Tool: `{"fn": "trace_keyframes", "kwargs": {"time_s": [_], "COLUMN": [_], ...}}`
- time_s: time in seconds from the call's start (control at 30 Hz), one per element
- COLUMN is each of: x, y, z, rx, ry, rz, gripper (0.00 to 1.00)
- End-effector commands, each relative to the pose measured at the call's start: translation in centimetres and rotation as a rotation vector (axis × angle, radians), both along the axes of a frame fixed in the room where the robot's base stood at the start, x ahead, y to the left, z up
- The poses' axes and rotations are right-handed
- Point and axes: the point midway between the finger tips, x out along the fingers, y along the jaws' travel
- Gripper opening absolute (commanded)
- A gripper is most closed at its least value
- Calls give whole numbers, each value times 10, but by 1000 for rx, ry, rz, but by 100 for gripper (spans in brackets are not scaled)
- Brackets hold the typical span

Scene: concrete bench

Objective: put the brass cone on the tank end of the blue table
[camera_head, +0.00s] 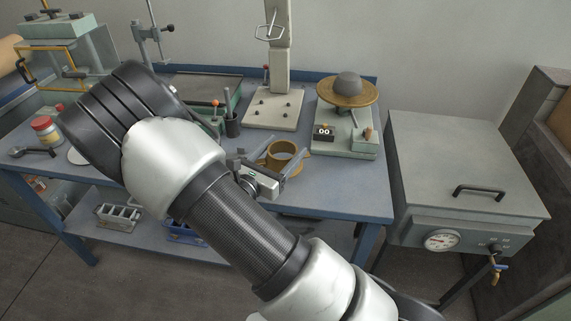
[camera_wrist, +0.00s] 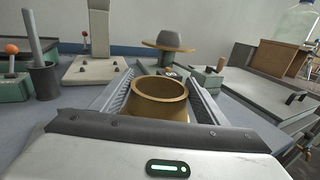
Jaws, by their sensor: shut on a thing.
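The brass cone (camera_head: 283,154) is a hollow, open-topped ring with a wide rim, upright over the right part of the blue table (camera_head: 330,198). My gripper (camera_head: 281,148) is shut on it, one finger on each side. In the wrist view the cone (camera_wrist: 160,96) sits between the two fingers, its lower part hidden by the gripper body. I cannot tell whether its base touches the tabletop. The tank (camera_head: 462,160), a grey lidded box with a gauge, stands just beyond the table's right end.
A green scale (camera_head: 347,130) with a brass pan (camera_head: 347,92) stands behind the cone at the right. A pale stand (camera_head: 274,110) and a dark cup with a rod (camera_head: 232,126) are behind and left. Bare tabletop shows at the front right, before the scale.

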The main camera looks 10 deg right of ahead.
Motion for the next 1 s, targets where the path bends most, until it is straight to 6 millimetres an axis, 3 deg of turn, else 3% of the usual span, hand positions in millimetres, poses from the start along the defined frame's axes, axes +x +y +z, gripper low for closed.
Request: {"fn": "trace_keyframes", "kwargs": {"time_s": [0.3,0.67,0.7,0.77,0.8,1.0], "x": [0,0,0,0,0,0], "y": [-1,-1,0,0,0,0], "z": [-37,-41,-40,-40,-40,-40], "rx": [-2,-1,-1,-1,-1,0], "ry": [-1,0,1,1,1,0], "rz": [-1,-1,-1,-1,-1,-1], "gripper": [39,39,72,82,86,86]}}
